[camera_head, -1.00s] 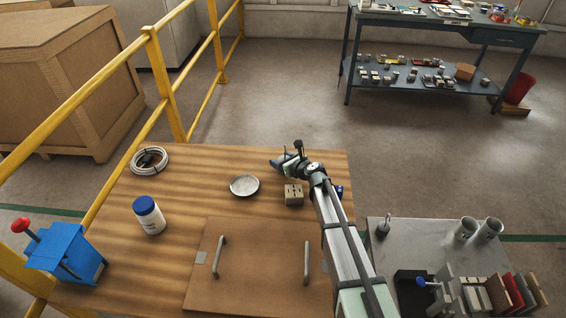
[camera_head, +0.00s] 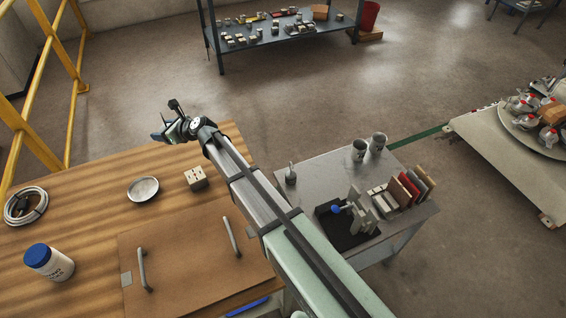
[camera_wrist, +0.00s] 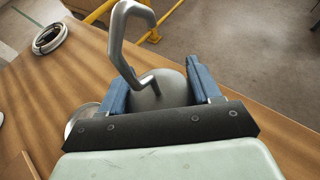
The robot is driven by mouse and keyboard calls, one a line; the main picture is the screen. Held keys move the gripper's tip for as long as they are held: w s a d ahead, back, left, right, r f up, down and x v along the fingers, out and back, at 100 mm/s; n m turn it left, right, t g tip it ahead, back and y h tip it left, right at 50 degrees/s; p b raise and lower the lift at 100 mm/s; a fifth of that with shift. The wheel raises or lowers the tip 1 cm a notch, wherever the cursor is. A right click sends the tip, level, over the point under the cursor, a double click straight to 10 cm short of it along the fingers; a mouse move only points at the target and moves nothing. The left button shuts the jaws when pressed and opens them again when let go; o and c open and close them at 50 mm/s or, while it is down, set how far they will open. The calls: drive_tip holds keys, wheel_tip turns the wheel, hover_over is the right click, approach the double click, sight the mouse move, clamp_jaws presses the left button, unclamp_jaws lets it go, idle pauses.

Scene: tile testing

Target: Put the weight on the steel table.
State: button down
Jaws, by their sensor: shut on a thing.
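The weight (camera_wrist: 174,92) is a grey metal body with a bent, hook-like handle, seen close in the wrist view. My gripper (camera_wrist: 170,82) has its two blue fingers on either side of the weight and is shut on it. In the head view my gripper (camera_head: 165,132) is over the far edge of the wooden table, and the weight is hard to make out there. The steel table (camera_head: 318,168) stands to the right of the wooden table, with my arm reaching across to its left.
The steel table carries two grey cups (camera_head: 359,151), a small stemmed object (camera_head: 291,175), a black-based device (camera_head: 345,228) and upright tiles (camera_head: 405,190). Its back left top is partly clear. The wooden table (camera_head: 90,190) holds a dish (camera_head: 143,189), a block (camera_head: 196,178) and a jar (camera_head: 50,262).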

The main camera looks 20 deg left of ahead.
drive_tip(key=w+d+f+m+t+h, duration=0.1)
drive_tip(key=w+d+f+m+t, duration=0.2)
drive_tip(key=w+d, duration=1.15)
drive_tip(key=w+d+f+m+t+h, duration=0.1)
drive_tip(key=w+d+f+m+t, duration=0.15)
drive_tip(key=w+d, duration=1.15)
drive_tip(key=t, duration=0.1)
hover_over(334, 161)
drive_tip(key=shift+f, duration=2.2)
drive_tip(key=shift+m, duration=0.25)
drive_tip(key=shift+d+f, duration=0.1)
drive_tip(key=shift+f, duration=4.75)
drive_tip(key=shift+f, duration=0.1)
drive_tip(key=shift+c, duration=1.1)
unclamp_jaws()
